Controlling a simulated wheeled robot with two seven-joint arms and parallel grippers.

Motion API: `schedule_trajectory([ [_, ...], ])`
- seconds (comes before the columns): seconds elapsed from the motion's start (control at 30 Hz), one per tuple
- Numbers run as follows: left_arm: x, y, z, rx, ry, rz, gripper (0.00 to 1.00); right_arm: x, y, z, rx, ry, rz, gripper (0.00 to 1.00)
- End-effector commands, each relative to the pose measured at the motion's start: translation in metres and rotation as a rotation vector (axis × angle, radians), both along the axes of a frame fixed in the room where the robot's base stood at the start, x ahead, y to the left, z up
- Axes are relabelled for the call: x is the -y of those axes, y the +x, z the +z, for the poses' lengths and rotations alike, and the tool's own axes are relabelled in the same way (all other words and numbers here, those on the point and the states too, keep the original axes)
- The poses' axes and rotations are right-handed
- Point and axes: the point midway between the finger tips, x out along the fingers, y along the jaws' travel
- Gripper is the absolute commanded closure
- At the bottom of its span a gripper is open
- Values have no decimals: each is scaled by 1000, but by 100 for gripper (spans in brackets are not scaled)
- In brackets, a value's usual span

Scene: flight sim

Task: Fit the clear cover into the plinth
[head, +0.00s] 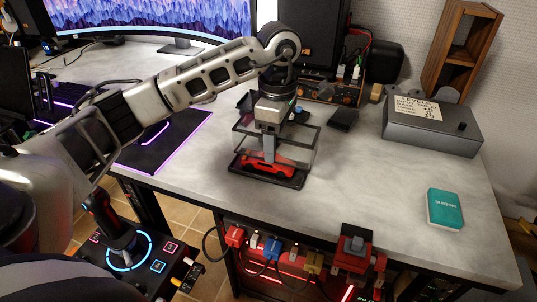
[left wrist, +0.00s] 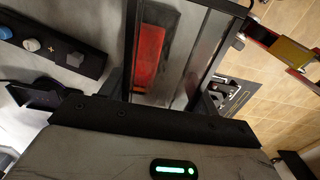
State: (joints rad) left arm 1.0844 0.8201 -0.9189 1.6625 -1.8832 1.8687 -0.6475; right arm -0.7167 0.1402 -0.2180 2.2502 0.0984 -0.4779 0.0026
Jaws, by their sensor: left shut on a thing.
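The plinth (head: 292,182) is a dark, low tray near the front edge of the grey desk, with a red model car (head: 262,166) on it. The clear cover (head: 311,142) is a transparent box with dark edges; it stands over the car, and I cannot tell whether its lower rim touches the plinth. My left gripper (head: 270,152) points down from above and is shut on the cover. In the left wrist view the red car (left wrist: 148,58) shows between the dark cover edges (left wrist: 210,50). My right gripper is not in view.
A grey metal box (head: 430,128) with a paper note stands at the right. A teal box (head: 445,208) lies near the right front. A small black block (head: 343,119) is behind the cover. Red clamp-like gear (head: 353,252) sits at the front edge. Desk between cover and teal box is clear.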

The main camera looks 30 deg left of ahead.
Motion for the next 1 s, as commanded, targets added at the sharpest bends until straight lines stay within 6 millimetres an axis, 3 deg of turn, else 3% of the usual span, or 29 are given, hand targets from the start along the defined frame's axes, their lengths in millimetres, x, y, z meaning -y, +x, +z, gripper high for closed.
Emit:
schedule_trajectory([
  [0.2,-20,9,-27,-1,0,0,62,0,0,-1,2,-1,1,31],
  [0.43,-31,13,-41,-1,1,2,62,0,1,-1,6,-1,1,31],
  [0.6,-30,13,-67,-2,0,-1,62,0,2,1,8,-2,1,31],
  [1.0,-30,14,-75,1,0,-1,62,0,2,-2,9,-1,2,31],
])
